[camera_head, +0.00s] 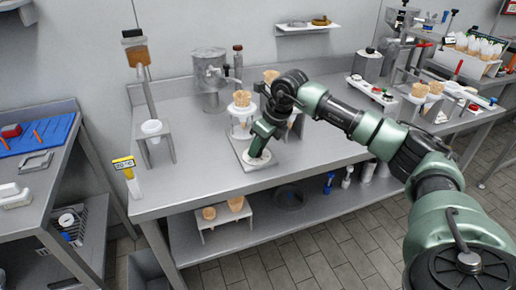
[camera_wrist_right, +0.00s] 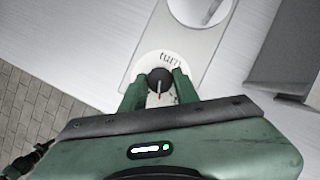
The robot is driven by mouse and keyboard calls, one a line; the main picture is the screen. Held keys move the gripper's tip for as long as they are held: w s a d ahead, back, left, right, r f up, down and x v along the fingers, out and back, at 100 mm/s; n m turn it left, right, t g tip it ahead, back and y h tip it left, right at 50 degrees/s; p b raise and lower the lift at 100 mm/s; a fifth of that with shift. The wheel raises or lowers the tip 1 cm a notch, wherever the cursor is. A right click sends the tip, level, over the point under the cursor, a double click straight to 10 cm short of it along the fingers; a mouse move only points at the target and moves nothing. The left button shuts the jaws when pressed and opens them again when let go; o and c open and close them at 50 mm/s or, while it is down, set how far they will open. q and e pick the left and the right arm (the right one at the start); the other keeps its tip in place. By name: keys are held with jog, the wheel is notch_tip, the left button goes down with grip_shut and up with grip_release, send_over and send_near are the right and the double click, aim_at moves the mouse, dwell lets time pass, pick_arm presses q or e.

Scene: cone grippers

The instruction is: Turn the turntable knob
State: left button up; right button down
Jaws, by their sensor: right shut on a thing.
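The turntable knob (camera_wrist_right: 159,79) is black with a light pointer line and sits on a white dial marked with small lettering in the right wrist view. My right gripper (camera_wrist_right: 160,92) has one green finger on each side of it and is shut on it. The turntable's grey base plate (camera_wrist_right: 140,65) extends up the view to a round white disc (camera_wrist_right: 198,6), cut off at the top edge. In the head view my right gripper (camera_head: 258,155) points down at the front of the base plate (camera_head: 238,150), hiding most of the knob. My left gripper is in neither view.
A white stand with cones (camera_head: 242,108) is just behind my right gripper. A dispenser stand (camera_head: 152,128) is to the left and a metal canister (camera_head: 210,75) behind. A cone rack (camera_head: 222,215) is on the lower shelf. The front left tabletop (camera_head: 190,185) is clear.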

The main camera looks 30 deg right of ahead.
jog(key=n, duration=0.2)
jog(key=n+g+y, duration=0.1)
jog(key=n, duration=0.1)
jog(key=shift+w+d+n+y, duration=0.1)
jog(key=shift+n+y, duration=0.2)
jog(key=shift+d+n+g+y+p, duration=0.1)
jog(key=shift+n+g+y+p, duration=0.45)
jog(key=shift+n, duration=1.35)
jog(key=c, duration=1.1)
grip_release()
jog(key=shift+o, duration=0.2)
jog(key=b+v, duration=0.1)
jog(key=v, duration=0.6)
jog(key=shift+r, duration=0.4)
jog(key=shift+d+f, duration=0.1)
